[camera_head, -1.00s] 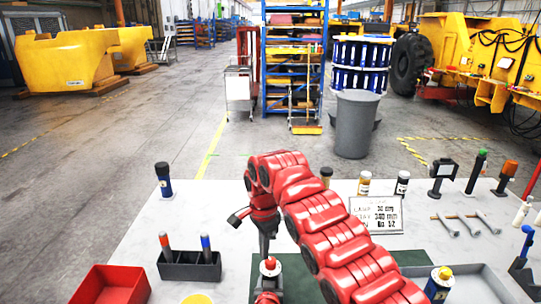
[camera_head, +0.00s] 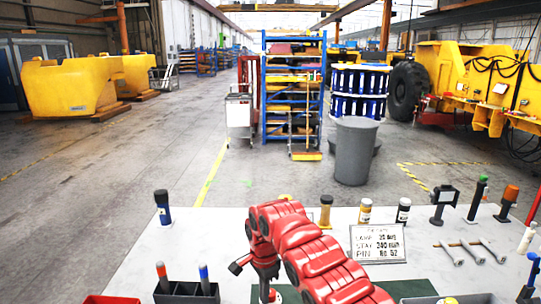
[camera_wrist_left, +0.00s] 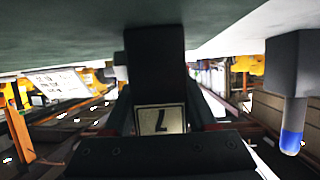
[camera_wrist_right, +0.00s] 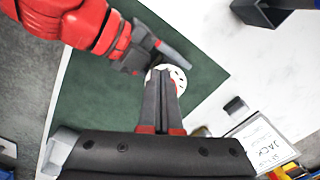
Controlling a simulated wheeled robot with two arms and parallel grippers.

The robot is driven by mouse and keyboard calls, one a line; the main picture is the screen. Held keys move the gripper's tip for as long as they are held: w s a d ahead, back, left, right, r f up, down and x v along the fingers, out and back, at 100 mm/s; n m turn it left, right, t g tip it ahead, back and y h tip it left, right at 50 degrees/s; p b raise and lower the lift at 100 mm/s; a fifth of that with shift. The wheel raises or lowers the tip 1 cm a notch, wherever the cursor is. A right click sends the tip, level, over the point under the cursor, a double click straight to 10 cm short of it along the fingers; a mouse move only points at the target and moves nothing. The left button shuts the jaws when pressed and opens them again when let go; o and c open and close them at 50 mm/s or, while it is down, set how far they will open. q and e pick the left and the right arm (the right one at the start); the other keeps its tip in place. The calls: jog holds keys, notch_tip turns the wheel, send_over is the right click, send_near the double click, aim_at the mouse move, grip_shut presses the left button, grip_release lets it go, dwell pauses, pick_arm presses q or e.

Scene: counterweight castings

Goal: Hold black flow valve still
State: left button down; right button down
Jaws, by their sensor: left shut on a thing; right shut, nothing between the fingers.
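In the left wrist view my left gripper (camera_wrist_left: 160,125) is shut on a black block (camera_wrist_left: 155,70) with a pale numbered plate, apparently the black flow valve. The block reaches the green mat. My right gripper (camera_head: 265,285) is low over the mat in the head view, under a red arm. In the right wrist view its fingers (camera_wrist_right: 168,80) are shut and empty. A white disc with dark holes (camera_wrist_right: 179,76) is just beyond the fingertips, partly hidden by them; I cannot tell whether they touch. A red arm and dark gripper parts lie at the upper left.
A dark holder (camera_head: 187,292) with two markers and a red bin (camera_head: 112,300) stand at left. A lettered sign (camera_head: 377,243) stands behind the mat at right. Bottles, wrenches (camera_head: 468,250) and a grey tray (camera_head: 470,299) occupy the right side. The table's left-rear area is mostly clear.

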pick_arm(q)
jog(key=shift+a, duration=0.1)
pick_arm(e)
jog(key=shift+w+d, duration=0.55)
dwell(0.5)
jog(key=shift+s+a+r, duration=0.1)
jog(key=shift+s+a, duration=0.15)
jog(key=shift+s, duration=0.05)
jog(key=r, duration=0.6)
jog(key=shift+a, duration=0.25)
jog(key=shift+s, duration=0.1)
pick_arm(q)
jog(key=shift+c, duration=0.6)
grip_release()
pick_arm(e)
jog(key=shift+f, duration=0.1)
